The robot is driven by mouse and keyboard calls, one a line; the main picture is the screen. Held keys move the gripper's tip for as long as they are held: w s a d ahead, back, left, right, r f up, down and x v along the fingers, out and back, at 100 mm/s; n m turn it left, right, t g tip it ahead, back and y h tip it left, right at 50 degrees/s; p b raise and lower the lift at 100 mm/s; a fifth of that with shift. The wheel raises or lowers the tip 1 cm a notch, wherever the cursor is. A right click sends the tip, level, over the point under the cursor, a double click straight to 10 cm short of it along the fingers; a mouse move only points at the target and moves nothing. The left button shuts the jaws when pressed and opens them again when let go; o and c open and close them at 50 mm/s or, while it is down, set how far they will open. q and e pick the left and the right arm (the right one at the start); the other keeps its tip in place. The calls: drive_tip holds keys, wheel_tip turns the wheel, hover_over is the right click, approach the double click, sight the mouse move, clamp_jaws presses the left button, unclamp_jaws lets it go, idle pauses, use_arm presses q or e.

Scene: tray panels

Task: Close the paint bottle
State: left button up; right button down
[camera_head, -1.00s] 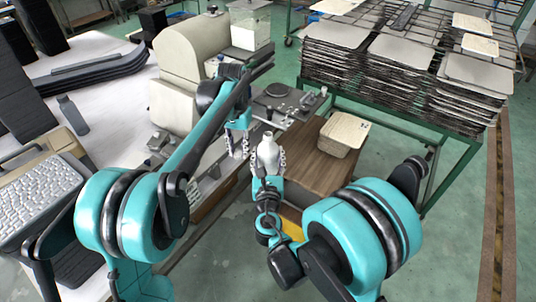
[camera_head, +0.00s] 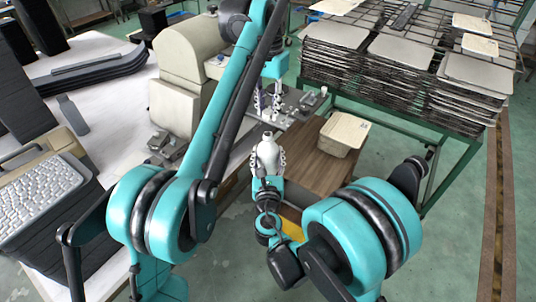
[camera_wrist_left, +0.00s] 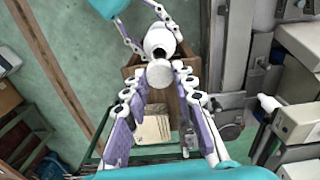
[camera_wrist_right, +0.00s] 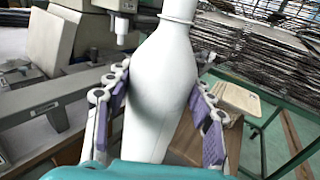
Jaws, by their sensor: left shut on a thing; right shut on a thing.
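The white paint bottle (camera_head: 267,154) stands upright in my right gripper (camera_head: 268,162), which is shut around its body. In the right wrist view the bottle (camera_wrist_right: 160,85) fills the middle, its top cut off by the frame. My left gripper (camera_head: 268,110) is beyond the bottle in the head view, apart from it. In the left wrist view it is shut on a round white cap (camera_wrist_left: 160,76), with the bottle (camera_wrist_left: 160,40) farther off.
A cream machine (camera_head: 185,75) is at the left. A green rack with stacked panels (camera_head: 400,75) stands at the right. Open green floor lies at lower right.

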use_arm(q)
drive_tip(key=shift+f, duration=2.05)
drive_tip(key=shift+f, duration=0.85)
drive_tip(key=shift+f, duration=0.55)
